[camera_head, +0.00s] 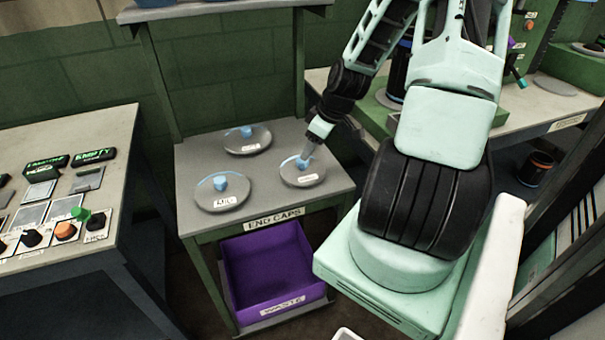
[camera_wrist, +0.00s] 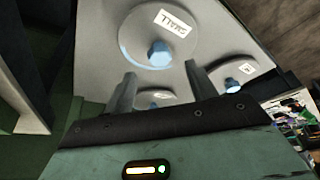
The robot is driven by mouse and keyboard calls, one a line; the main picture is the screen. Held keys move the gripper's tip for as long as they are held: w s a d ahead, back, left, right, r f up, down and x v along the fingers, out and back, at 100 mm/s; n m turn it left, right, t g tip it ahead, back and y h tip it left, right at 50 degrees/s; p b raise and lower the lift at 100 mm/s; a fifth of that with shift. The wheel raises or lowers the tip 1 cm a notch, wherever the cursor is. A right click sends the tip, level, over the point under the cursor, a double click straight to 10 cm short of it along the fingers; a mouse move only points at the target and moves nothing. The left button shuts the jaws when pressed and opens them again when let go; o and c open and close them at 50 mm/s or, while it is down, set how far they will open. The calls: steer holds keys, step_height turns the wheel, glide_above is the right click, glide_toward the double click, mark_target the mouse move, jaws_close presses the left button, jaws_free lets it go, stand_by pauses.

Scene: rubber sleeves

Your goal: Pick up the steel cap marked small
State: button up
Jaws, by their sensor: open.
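The steel cap marked small (camera_wrist: 133,42) is a round grey disc with a blue hexagonal knob and a white SMALL label in the wrist view. It appears to be the right-hand cap (camera_head: 302,180) on the grey stand in the head view, where its label is too small to read surely. My gripper (camera_head: 305,160) is over that cap, near its knob, in the head view. In the wrist view my gripper (camera_wrist: 160,80) has its fingers apart with nothing held, and the small cap's knob shows beyond the tips. I cannot tell any contact.
Two similar caps with blue knobs lie on the END CAPS stand (camera_head: 322,196): a left one (camera_head: 210,193) and a back one (camera_head: 240,147). A purple waste bin (camera_head: 270,270) sits below. A control desk (camera_head: 95,130) stands at left. A workbench (camera_head: 545,100) is at right.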

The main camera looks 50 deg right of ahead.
mark_target(302, 168)
steer(key=shift+x, duration=2.85)
steer(key=shift+w+r, duration=0.1)
steer(key=shift+w, duration=0.05)
jaws_close()
